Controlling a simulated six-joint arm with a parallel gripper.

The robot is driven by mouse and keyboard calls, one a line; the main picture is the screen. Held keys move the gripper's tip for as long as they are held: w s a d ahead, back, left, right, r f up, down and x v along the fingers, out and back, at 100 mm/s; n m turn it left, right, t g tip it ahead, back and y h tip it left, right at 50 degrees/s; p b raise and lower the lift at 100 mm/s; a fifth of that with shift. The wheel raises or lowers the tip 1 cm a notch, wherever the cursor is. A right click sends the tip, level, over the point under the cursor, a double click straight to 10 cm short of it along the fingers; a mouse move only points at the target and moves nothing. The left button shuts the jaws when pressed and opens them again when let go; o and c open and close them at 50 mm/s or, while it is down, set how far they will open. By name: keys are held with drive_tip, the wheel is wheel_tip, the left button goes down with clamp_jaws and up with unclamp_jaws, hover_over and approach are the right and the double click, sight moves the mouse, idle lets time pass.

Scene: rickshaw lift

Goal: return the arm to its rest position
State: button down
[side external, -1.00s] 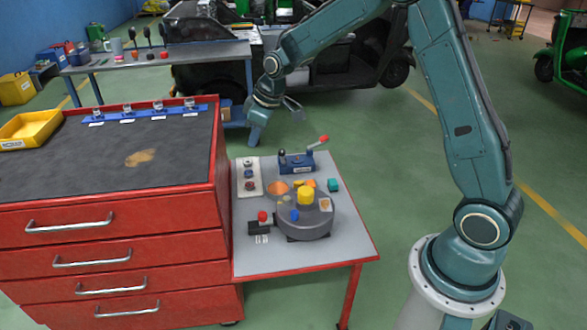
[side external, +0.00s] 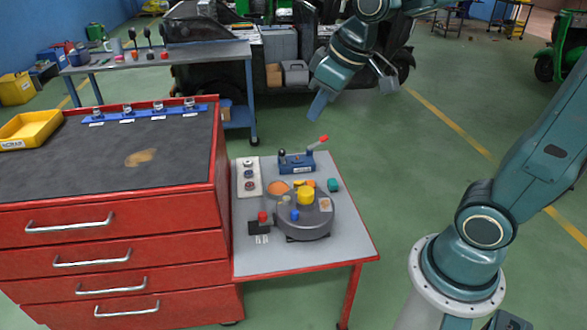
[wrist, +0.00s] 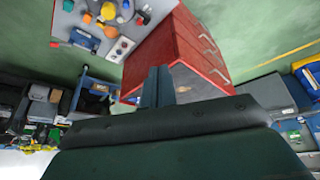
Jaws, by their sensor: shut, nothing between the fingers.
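My gripper (side external: 318,106) is shut and empty in the side external view. It hangs in the air above and behind the small grey-topped table (side external: 345,235), clear of everything on it. In the wrist view my gripper (wrist: 157,75) shows as two blue-grey fingers close together, with nothing between them. My arm reaches from its base at the lower right, up past the picture's top edge and back down to the wrist; its upper bend is out of frame.
The small table carries a round grey turntable (side external: 308,222) with coloured pieces and a blue lever box (side external: 297,162) with a red-tipped handle. A red drawer cabinet (side external: 110,245) stands left. A dark vehicle (side external: 395,45) is behind. Green floor is open between.

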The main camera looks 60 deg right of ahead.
drive_tip(key=s+m, duration=0.2)
drive_tip(key=s, duration=1.2)
drive_tip(key=shift+a+f+t, duration=0.2)
drive_tip(key=shift+a+t, duration=0.1)
drive_tip(key=shift+a, duration=0.05)
